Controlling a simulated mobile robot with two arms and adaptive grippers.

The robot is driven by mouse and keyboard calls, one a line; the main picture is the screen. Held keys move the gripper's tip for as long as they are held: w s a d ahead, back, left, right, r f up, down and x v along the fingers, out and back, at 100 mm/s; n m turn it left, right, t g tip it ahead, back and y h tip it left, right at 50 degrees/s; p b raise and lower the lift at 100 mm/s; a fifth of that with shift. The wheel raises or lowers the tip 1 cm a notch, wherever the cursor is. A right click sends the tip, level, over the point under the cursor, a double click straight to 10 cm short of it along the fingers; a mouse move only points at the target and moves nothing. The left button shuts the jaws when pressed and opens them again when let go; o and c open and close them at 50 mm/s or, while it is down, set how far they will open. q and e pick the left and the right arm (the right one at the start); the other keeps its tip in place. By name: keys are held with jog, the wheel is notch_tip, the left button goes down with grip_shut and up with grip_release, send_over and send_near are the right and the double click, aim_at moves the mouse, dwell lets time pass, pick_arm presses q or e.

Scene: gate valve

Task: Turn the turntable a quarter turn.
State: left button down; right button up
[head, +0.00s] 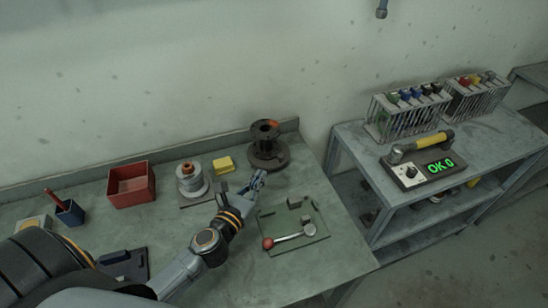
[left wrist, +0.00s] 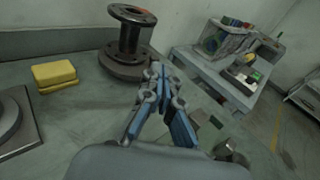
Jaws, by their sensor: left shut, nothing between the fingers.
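A dark flanged spool (head: 265,132) stands upright on a wide, dark round base (head: 280,160) near the back right of the bench; this base looks like the turntable. In the left wrist view the spool (left wrist: 131,38) and the base (left wrist: 115,68) show at the top. My left gripper (head: 261,176) is shut and empty, just in front of the base. In the left wrist view its fingertips (left wrist: 157,70) appear beside the base's right edge; I cannot tell whether they touch it. My right gripper is out of view.
A yellow block (head: 223,165), a stacked grey round part (head: 190,178) on a plate and a red box (head: 131,185) stand left. A plate with a red-knobbed lever (head: 288,239) lies in front. A second table (head: 355,140) bears racks and a green display (head: 438,167).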

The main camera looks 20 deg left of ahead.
aim_at(280, 160)
pick_arm(q)
jog(key=s+f+g, duration=0.1)
jog(key=s+f+g+p, duration=0.1)
jog(key=s, duration=0.1)
jog(key=shift+d, duration=0.1)
jog(key=shift+w+f, duration=0.1)
jog(key=shift+f, duration=0.1)
jog(key=x, duration=0.4)
jog(key=p+x, duration=0.1)
jog(key=x, duration=0.4)
jog(key=r+p+x, duration=0.1)
jog(key=x, duration=0.3)
jog(key=shift+w+f, duration=0.1)
jog(key=shift+w, duration=0.2)
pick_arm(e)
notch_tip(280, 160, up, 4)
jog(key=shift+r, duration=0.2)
pick_arm(q)
jog(key=shift+d, duration=0.15)
jog(key=shift+w+d+n+y, duration=0.1)
jog(key=shift+n+y, duration=0.3)
jog(key=shift+y, duration=0.2)
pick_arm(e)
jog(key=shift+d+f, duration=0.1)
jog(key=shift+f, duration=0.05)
